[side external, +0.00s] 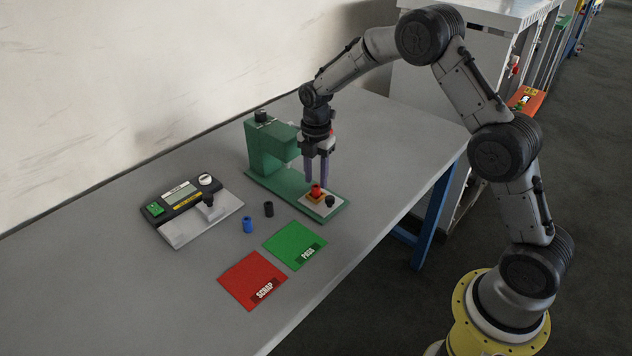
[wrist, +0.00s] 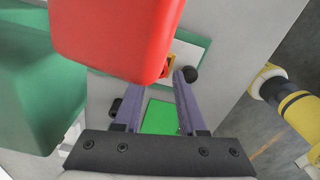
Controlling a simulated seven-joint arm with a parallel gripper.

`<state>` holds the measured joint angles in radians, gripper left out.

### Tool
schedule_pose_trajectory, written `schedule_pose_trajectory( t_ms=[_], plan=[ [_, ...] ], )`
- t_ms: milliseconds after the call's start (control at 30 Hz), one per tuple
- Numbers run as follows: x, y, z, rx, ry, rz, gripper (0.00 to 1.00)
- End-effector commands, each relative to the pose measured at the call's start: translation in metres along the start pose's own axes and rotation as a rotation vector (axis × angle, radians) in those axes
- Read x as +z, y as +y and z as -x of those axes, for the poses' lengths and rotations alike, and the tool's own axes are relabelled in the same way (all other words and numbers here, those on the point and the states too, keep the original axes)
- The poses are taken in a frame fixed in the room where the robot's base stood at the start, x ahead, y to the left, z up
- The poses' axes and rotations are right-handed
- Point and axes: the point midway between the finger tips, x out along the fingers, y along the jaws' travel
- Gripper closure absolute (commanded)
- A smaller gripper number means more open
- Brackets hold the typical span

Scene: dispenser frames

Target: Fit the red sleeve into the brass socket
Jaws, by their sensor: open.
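The red sleeve (side external: 316,190) stands upright at the brass socket (side external: 314,199) on the white plate of the green press. I cannot tell how deep it sits. My gripper (side external: 316,182) points down just above the sleeve, its purple fingers apart and holding nothing. In the wrist view, the gripper (wrist: 161,83) also shows open fingers. Part of the brass socket (wrist: 182,68) shows there beside a large red block (wrist: 115,35) that hides much of the area.
The green press column (side external: 262,140) stands close left of my gripper. A black knob (side external: 330,201) is beside the socket. A blue cylinder (side external: 247,225), a black cylinder (side external: 268,209), a meter (side external: 181,196), a green PASS pad (side external: 293,240) and a red SCRAP pad (side external: 247,278) lie further left.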

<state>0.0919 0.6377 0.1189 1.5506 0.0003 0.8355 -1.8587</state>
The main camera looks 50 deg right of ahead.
Motion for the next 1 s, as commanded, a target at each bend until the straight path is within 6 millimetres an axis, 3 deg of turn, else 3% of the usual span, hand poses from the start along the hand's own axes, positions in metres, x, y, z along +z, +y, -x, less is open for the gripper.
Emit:
schedule_pose_trajectory(
  t_ms=[200,400,767,867,1000],
  plan=[
    [0.001,0.002,0.048,0.008,-0.002,0.0,0.6],
    [0.0,0.001,0.082,0.005,-0.001,0.0,0.6],
    [0.0,0.0,0.102,0.003,-0.001,-0.002,0.6],
    [-0.003,-0.006,0.112,0.015,-0.004,-0.04,0.6],
    [-0.015,-0.032,0.147,0.068,-0.012,-0.209,0.6]
  ],
)
